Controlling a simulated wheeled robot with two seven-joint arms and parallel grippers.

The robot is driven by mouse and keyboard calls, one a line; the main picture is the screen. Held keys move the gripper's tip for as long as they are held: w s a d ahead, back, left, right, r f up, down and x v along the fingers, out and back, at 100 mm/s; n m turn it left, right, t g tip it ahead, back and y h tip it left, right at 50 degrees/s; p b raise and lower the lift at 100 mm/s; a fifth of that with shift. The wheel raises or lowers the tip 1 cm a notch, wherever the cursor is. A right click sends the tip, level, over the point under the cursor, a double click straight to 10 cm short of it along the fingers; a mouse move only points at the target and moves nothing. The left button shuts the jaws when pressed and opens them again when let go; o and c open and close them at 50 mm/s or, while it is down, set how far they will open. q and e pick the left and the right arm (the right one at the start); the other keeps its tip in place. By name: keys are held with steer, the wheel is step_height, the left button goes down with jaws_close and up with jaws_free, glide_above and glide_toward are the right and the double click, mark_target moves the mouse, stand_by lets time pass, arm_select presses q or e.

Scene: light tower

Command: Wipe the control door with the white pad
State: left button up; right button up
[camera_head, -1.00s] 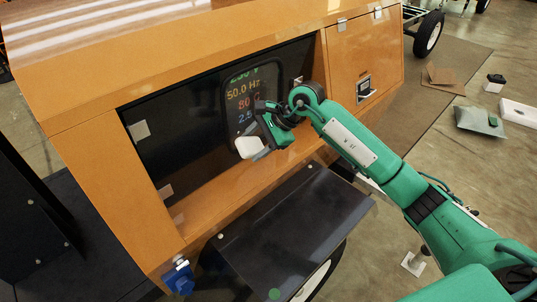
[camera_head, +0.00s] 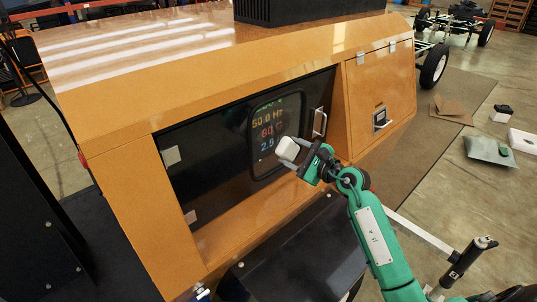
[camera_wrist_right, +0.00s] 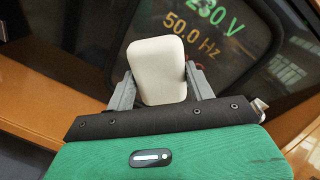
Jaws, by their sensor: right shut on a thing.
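The control door (camera_head: 215,150) is a dark glossy panel set in the orange cabinet. Its window shows lit readings, and a handle is at its right side. My right gripper (camera_head: 300,153) is in front of the lower right of the window, shut on the white pad (camera_head: 288,149). In the right wrist view the pad (camera_wrist_right: 157,70) stands between the two grey fingers, with the door (camera_wrist_right: 75,50) and its display behind it. I cannot tell whether the pad touches the door. My left gripper is not in view.
The orange cabinet (camera_head: 130,190) frames the door, with a second latched panel (camera_head: 375,90) at right. A black shelf (camera_head: 300,255) juts out below the door. A black cylinder on a stand (camera_head: 468,262) is at lower right. Grey and white items (camera_head: 488,149) lie on the floor.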

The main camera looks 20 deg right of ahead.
mark_target(296, 151)
steer(key=shift+s+d+f+m+t, duration=0.15)
steer(key=shift+d+f+m+t, duration=0.2)
steer(key=shift+d, duration=0.25)
steer(key=shift+d+t+h, duration=0.25)
steer(key=shift+d+h, duration=0.15)
steer(key=shift+w+a, duration=0.1)
steer(key=shift+w, duration=0.35)
steer(key=x, duration=0.3)
steer(key=shift+w+a, duration=0.1)
steer(key=shift+w, duration=0.15)
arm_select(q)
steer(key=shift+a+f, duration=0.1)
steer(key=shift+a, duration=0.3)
arm_select(e)
steer(key=shift+w+a, duration=0.25)
steer(key=shift+w, duration=0.35)
